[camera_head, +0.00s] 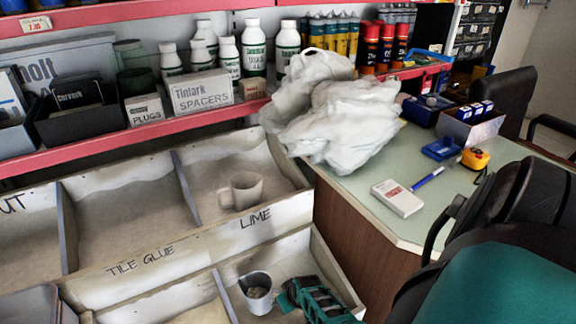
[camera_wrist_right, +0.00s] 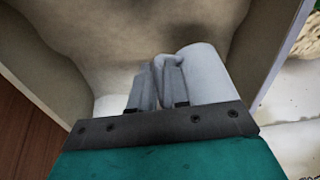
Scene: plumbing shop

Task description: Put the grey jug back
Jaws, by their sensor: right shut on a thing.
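The grey jug (camera_head: 256,301) is in the front-row compartment at the bottom of the head view, its open mouth facing up and something pale inside. My right gripper (camera_head: 286,298) is just right of it, shut on its handle. In the right wrist view, the fingers (camera_wrist_right: 160,92) close around the handle, and the jug's pale grey body (camera_wrist_right: 208,75) is to the right. I cannot tell whether its base touches the bottom. A similar beige mug (camera_head: 243,191) stands in the compartment marked LIME. My left gripper is not in view.
Wooden dividers (camera_head: 186,187) separate the bins; the TILE GLUE bin (camera_head: 120,215) has no vessel in it. A green-topped desk (camera_head: 350,193) on the right carries white bags (camera_head: 345,120) and a small white box (camera_head: 397,198). A red-edged shelf (camera_head: 130,134) with bottles is behind.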

